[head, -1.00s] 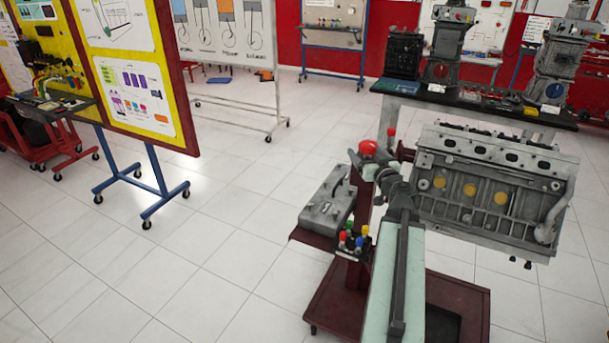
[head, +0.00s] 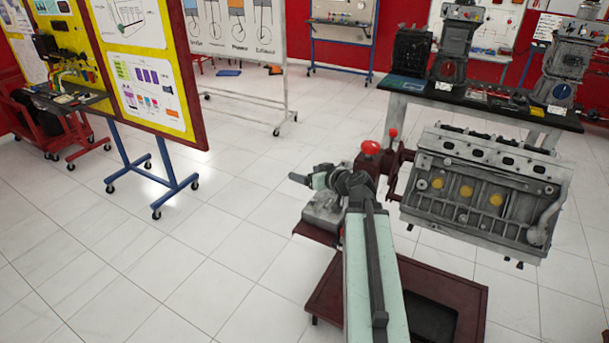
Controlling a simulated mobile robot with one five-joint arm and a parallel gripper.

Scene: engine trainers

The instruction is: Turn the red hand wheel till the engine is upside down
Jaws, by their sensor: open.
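The grey engine block (head: 480,200) with several yellow round plugs hangs on the dark red stand (head: 400,165), its cylinder-head side up and slightly tilted. A red rounded knob (head: 371,148) tops the stand, and a smaller red knob (head: 392,132) stands behind it. I cannot tell whether these belong to the red hand wheel; no full wheel rim shows. My gripper (head: 296,178) is open and empty. It points left, above the grey toolbox (head: 325,212) and apart from the red knobs. My arm hides part of the stand.
The stand's dark red base (head: 320,290) spreads low around my arm. A black-topped bench (head: 480,98) with engine parts stands behind the engine. A yellow display board (head: 150,80) on blue wheeled legs is at left. Tiled floor (head: 230,260) is free at left.

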